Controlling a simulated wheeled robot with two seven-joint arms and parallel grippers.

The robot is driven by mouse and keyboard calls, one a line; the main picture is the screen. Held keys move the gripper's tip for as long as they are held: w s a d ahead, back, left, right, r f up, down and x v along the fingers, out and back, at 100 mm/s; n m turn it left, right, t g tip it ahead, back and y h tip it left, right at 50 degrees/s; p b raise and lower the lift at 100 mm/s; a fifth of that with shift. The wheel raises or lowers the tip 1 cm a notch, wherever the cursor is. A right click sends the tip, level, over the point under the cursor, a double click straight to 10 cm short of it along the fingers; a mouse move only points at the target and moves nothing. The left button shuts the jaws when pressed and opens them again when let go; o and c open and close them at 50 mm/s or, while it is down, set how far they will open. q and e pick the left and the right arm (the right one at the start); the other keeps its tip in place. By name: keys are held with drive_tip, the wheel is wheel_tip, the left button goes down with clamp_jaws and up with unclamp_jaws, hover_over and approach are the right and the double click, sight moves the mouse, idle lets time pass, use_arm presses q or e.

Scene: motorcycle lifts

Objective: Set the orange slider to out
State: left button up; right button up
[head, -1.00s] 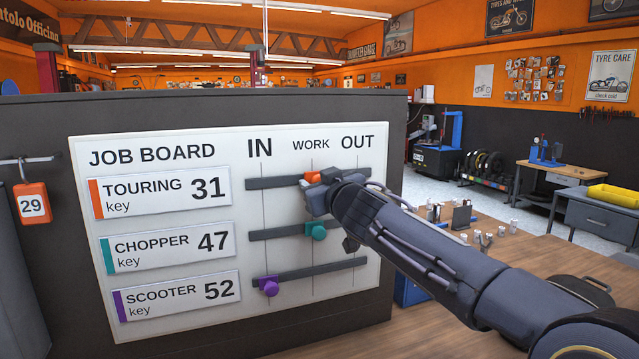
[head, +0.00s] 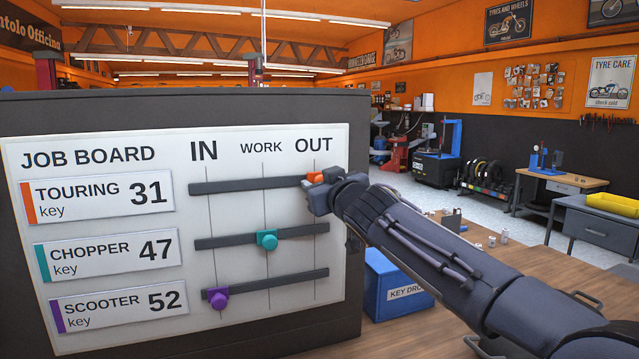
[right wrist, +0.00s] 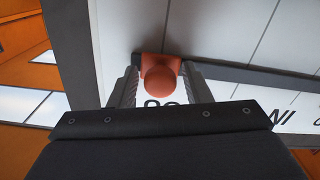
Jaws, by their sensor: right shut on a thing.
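The orange slider (head: 316,178) sits on the top track (head: 245,185) of the job board, on the TOURING row. It stands at the line under the word OUT. My right gripper (head: 318,190) is shut on the slider's knob and partly hides it. In the right wrist view the round orange knob (right wrist: 160,80) lies between the two fingers, with its orange base against the board. The left gripper is not in view.
The teal slider (head: 267,240) is on the middle track at the WORK line. The purple slider (head: 218,298) is on the bottom track at the IN line. A blue key drop box (head: 385,285) stands right of the board.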

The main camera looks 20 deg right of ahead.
drive_tip(key=shift+d, duration=0.15)
drive_tip(key=o, duration=1)
drive_tip(key=shift+d, duration=0.1)
drive_tip(key=shift+o, duration=0.2)
drive_tip(key=s+b, duration=0.4)
drive_tip(key=s, duration=0.4)
drive_tip(key=shift+a, duration=0.35)
drive_tip(key=shift+w, duration=0.1)
